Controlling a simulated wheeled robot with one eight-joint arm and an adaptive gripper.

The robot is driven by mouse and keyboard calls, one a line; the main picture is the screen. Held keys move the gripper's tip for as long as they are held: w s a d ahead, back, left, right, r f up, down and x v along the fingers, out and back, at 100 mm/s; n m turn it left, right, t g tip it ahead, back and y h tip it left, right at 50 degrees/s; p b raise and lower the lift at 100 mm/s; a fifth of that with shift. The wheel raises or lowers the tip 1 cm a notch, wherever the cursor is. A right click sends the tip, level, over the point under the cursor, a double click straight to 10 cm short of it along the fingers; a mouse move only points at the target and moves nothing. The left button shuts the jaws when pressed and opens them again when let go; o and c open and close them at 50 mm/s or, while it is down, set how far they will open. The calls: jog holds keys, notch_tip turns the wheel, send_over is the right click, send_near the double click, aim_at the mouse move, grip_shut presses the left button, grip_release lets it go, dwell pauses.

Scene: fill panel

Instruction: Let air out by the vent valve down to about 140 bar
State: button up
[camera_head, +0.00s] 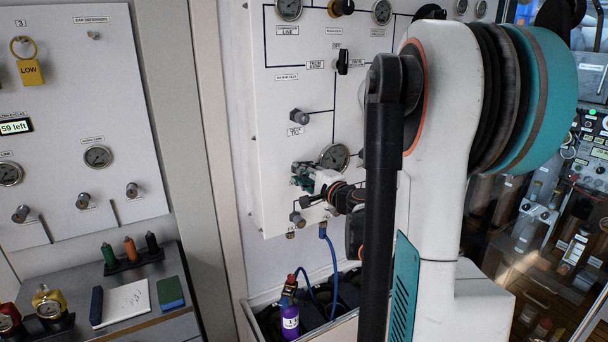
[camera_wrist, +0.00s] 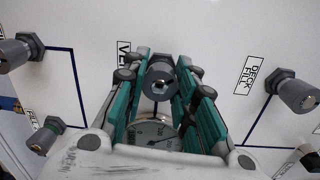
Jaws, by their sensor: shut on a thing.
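My gripper (camera_head: 301,177) is at the lower part of the white fill panel (camera_head: 275,205). In the wrist view, my gripper (camera_wrist: 161,78) has its green fingers on both sides of the grey vent valve knob (camera_wrist: 160,80) and is shut on it. The label beside it is partly covered, with only its first letters showing. A round gauge (camera_wrist: 155,133) shows between the fingers, partly covered. It also shows in the head view (camera_head: 335,157), just right of and above my gripper. Its reading is too small to tell. The vent knob is hidden by my gripper in the head view.
A knob labelled deck fill (camera_wrist: 297,95) is right of my fingers; another knob (camera_wrist: 20,52) is left. A purple bottle (camera_head: 290,322) with a blue hose (camera_head: 333,262) stands below the panel. A side bench (camera_head: 150,325) holds a notebook (camera_head: 126,302) and small coloured items.

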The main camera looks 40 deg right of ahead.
jog(key=shift+f+n, duration=0.1)
jog(key=shift+n, duration=0.5)
jog(key=o, duration=1.1)
jog(key=s, duration=0.4)
jog(key=s+a, duration=0.1)
jog(key=s, duration=0.3)
jog(key=s+a, duration=0.1)
jog(key=s, duration=0.3)
jog(key=shift+a+r, duration=0.15)
jog(key=shift+r, duration=0.15)
jog(key=shift+w, duration=0.1)
